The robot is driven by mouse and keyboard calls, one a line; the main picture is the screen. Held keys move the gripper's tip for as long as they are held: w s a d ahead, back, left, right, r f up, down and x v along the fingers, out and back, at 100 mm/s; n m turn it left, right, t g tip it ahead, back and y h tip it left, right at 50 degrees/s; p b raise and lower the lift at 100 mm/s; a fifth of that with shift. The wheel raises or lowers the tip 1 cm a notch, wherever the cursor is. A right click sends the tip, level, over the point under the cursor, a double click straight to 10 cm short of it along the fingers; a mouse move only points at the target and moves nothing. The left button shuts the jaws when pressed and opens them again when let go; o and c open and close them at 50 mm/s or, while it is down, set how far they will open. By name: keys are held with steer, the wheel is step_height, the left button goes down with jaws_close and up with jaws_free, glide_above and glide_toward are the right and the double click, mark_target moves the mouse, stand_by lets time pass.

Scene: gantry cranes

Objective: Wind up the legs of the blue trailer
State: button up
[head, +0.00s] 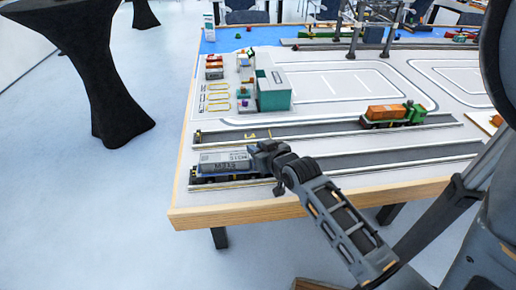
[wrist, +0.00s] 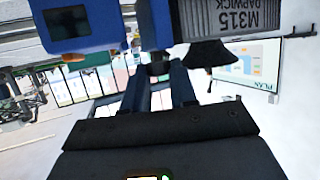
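The blue trailer (head: 232,179) with a grey container (head: 224,160) on top stands on the near track at the table's front left. In the wrist view the container (wrist: 228,14) is lettered M315, beside blue bodywork (wrist: 155,22). My gripper (head: 262,150) is at the trailer's right end in the head view and covers part of it. In the wrist view its two fingers (wrist: 160,76) stand a little apart, with a small dark knob (wrist: 158,67) at their tips. I cannot tell whether they touch it. The trailer's legs cannot be made out.
A green vehicle with orange crates (head: 385,112) stands on the track behind, to the right. A teal and white building (head: 272,90) and a gantry crane (head: 372,30) are farther back. The wooden table edge (head: 260,212) is close in front. A black-draped table (head: 105,75) stands left.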

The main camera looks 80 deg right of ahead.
steer(key=o, duration=0.5)
steer(key=b+v, duration=0.1)
steer(key=v, duration=0.6)
steer(key=shift+s+a, duration=0.25)
steer(key=shift+a, duration=0.05)
steer(key=shift+r, duration=0.1)
steer(key=s+a+n+t+y, duration=0.2)
steer(key=a+n+t+y, duration=0.15)
steer(key=a, duration=1.15)
steer(key=s+a+r+n+y, duration=0.2)
steer(key=s+a+r+y, duration=0.1)
steer(key=a, duration=0.4)
steer(key=s+a+r+n+t+y, duration=0.1)
steer(key=s+a+r+n+y, duration=0.2)
steer(key=s+a+r, duration=0.2)
steer(key=a, duration=0.2)
steer(key=shift+a+r, duration=0.4)
